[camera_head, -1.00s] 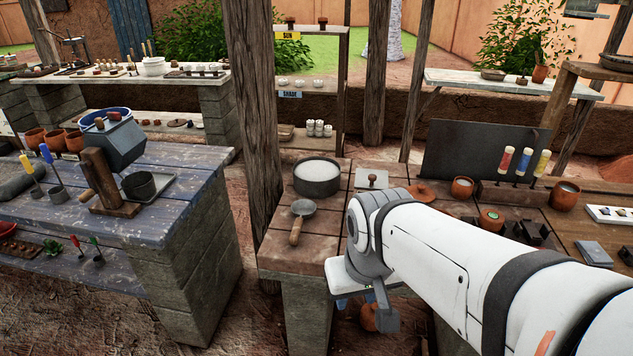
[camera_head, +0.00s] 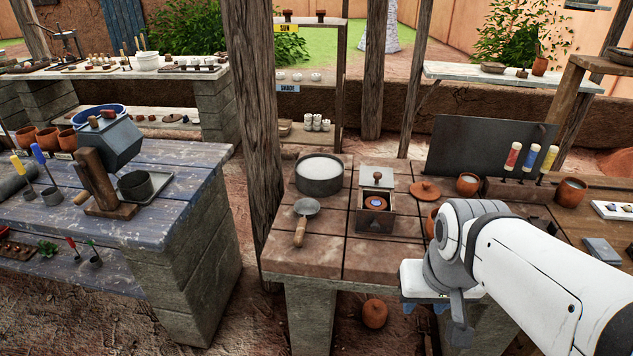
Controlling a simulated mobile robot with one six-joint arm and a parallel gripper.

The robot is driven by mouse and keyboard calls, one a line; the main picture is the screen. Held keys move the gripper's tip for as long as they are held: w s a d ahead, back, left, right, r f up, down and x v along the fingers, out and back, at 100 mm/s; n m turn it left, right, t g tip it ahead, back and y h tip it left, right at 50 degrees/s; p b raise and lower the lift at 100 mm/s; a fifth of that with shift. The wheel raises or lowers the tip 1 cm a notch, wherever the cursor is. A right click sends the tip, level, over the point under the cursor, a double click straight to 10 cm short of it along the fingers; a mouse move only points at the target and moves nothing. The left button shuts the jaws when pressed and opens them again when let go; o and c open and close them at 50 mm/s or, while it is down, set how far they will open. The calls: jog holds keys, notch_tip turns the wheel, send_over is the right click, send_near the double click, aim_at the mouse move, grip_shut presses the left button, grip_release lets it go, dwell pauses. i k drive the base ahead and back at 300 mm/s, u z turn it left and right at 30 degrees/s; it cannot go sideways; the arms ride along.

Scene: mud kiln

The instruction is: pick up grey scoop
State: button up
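The grey scoop (camera_head: 306,207) lies on the brown tiled bench top, left of the middle of the view. Its round grey bowl points away from me and its wooden handle points toward the bench's front edge. My gripper (camera_head: 422,308) is well to the right of the scoop, at the bench's front edge. Its white palm faces down, and two small blue fingertips show below it with a gap between them. The wrist hides part of the fingers. Nothing shows between them, and the gripper is apart from the scoop.
A round grey pan of white powder (camera_head: 320,175) stands behind the scoop. A thick wooden post (camera_head: 254,130) rises at the bench's left edge. A clay pot (camera_head: 374,313) sits below the bench.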

aim_at(307, 208)
jog(key=u, duration=0.05)
jog(key=i, duration=1)
jog(key=z, duration=0.05)
